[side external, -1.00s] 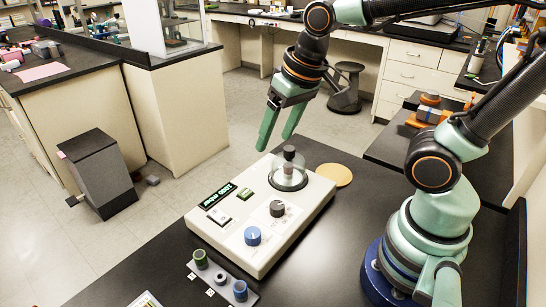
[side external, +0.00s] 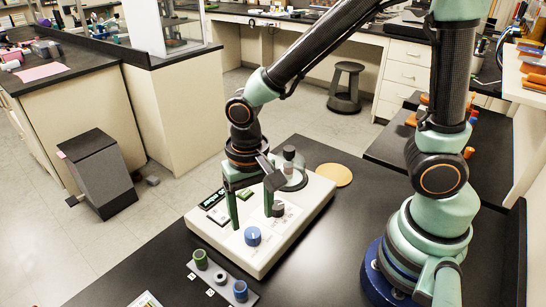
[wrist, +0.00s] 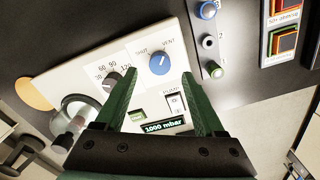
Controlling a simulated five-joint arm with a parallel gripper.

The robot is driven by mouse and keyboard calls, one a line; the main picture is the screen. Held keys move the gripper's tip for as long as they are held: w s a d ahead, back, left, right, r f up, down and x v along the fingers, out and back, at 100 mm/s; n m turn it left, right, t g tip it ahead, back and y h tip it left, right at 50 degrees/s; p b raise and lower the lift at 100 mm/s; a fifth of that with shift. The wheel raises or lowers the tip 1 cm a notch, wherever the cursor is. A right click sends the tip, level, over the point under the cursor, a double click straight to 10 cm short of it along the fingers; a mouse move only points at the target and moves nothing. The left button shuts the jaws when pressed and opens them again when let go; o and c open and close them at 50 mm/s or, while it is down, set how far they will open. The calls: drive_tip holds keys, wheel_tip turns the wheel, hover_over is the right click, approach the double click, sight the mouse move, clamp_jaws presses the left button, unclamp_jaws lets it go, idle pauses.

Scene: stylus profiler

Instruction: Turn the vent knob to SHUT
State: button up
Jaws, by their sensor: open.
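The blue vent knob (side external: 253,236) is on the top of the cream instrument box (side external: 290,235). In the wrist view the blue knob (wrist: 159,64) sits just beyond the fingertips, between their lines, with SHUT printed at its upper left and VENT at its upper right. Its white mark seems to point toward VENT. My gripper (side external: 251,220) points down over the box, open and empty. Its green fingers (wrist: 160,76) also show in the wrist view, spread apart. I cannot tell the exact tip height; no contact with the blue knob shows.
A dark dial knob (wrist: 112,82) with printed numbers is close beside one finger. A clear dome (wrist: 82,112) stands on the box, near a 1000 mbar display (wrist: 164,125). A grey rack (side external: 222,277) with several coloured pieces lies in front. The dark bench around is mostly clear.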

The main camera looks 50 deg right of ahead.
sight(253, 233)
drive_tip(key=shift+f, duration=2.55)
clamp_jaws()
